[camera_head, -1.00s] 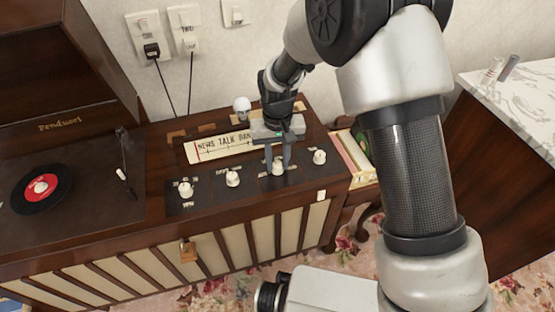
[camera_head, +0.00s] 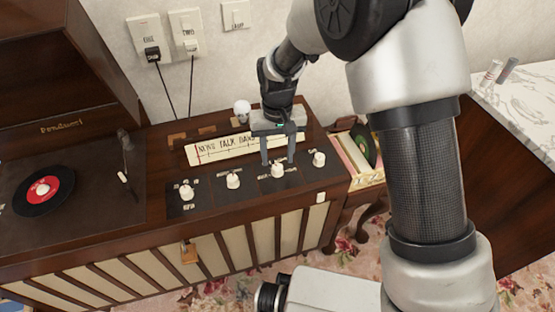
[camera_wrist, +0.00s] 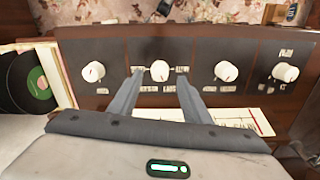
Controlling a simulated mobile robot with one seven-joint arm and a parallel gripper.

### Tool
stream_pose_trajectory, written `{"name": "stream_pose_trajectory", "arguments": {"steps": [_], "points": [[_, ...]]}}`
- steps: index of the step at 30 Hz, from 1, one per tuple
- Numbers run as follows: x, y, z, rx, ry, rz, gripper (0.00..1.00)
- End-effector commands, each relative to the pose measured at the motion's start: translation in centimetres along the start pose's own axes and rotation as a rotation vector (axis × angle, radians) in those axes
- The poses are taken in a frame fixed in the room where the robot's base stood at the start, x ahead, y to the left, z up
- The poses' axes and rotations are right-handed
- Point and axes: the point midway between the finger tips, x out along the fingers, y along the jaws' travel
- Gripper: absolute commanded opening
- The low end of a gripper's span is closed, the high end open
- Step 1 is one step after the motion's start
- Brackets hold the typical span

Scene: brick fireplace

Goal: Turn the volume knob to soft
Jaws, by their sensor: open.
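A row of several white knobs sits on the dark panel (camera_head: 208,190) of a wooden radio console. My gripper (camera_head: 278,162) is open and empty above the second knob from the right (camera_head: 278,171). In the wrist view that knob (camera_wrist: 160,71) shows between my two spread fingertips (camera_wrist: 160,75), with a gap on each side. Small white lettering surrounds it, too blurred to read surely, so I cannot tell which knob is the volume one. The other knobs are the far right knob (camera_head: 319,158), the left-middle knob (camera_head: 233,180) and the far left knob (camera_head: 186,192).
A tuning dial strip (camera_head: 215,149) lies behind the knobs. A turntable with a black record (camera_head: 43,188) is at left. A record rack (camera_head: 358,158) stands at the right, and a marble-topped cabinet (camera_head: 525,105) beyond it.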

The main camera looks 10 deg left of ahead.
Motion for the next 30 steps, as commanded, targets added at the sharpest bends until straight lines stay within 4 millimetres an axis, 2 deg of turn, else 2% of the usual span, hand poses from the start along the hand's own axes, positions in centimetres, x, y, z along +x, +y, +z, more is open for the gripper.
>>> {"name": "stream_pose_trajectory", "arguments": {"steps": [1, 6, 12, 15, 21, 30], "points": [[-1.8, 0.0, -0.1, 0.0, 0.005, -0.001, 0.44], [-6.1, 0.0, -0.1, 0.0, 0.006, -0.001, 0.44], [-10.5, 0.0, -0.1, 0.0, 0.005, -0.001, 0.44], [-12.0, 0.0, -0.1, 0.0, 0.004, 0.0, 0.44], [-13.6, 0.0, 0.0, 0.0, 0.002, 0.0, 0.44], [-13.7, 0.0, 0.0, 0.0, 0.001, 0.0, 0.44]]}}
